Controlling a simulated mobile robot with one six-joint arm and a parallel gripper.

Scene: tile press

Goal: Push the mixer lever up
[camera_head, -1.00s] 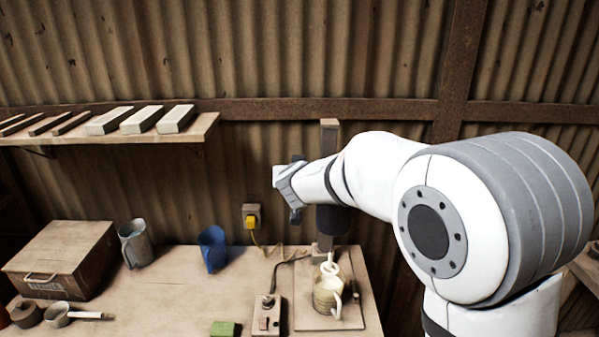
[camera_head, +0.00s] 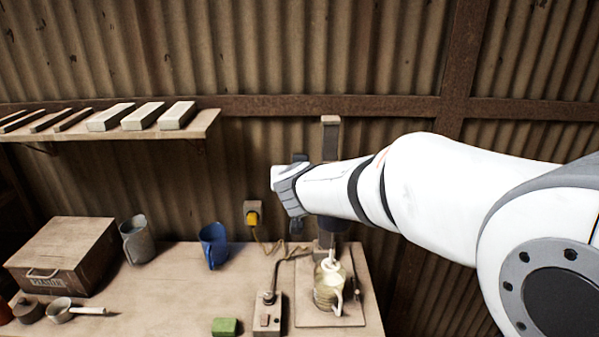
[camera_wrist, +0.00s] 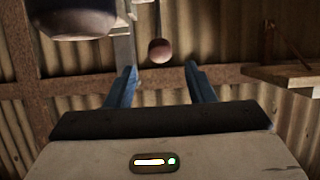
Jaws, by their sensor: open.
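The mixer stands at the back right of the bench, with its upright column (camera_head: 330,140) rising behind my arm. Its dark head (camera_wrist: 78,18) fills the upper left of the wrist view. The mixer lever shows in the wrist view as a thin rod with a round reddish-brown knob (camera_wrist: 160,50). My gripper (camera_wrist: 161,72) is open, and the knob appears in the gap between its blue fingertips, seemingly just beyond them. I cannot tell whether it touches a finger. In the head view my gripper (camera_head: 288,190) is left of the column; my arm hides the lever.
A cream jug (camera_head: 328,293) stands below the mixer head. A switch box (camera_head: 268,316), green block (camera_head: 225,327), blue jug (camera_head: 213,247), grey jug (camera_head: 137,242) and wooden box (camera_head: 62,255) are on the bench. A shelf (camera_head: 190,136) with bars is on the wall.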

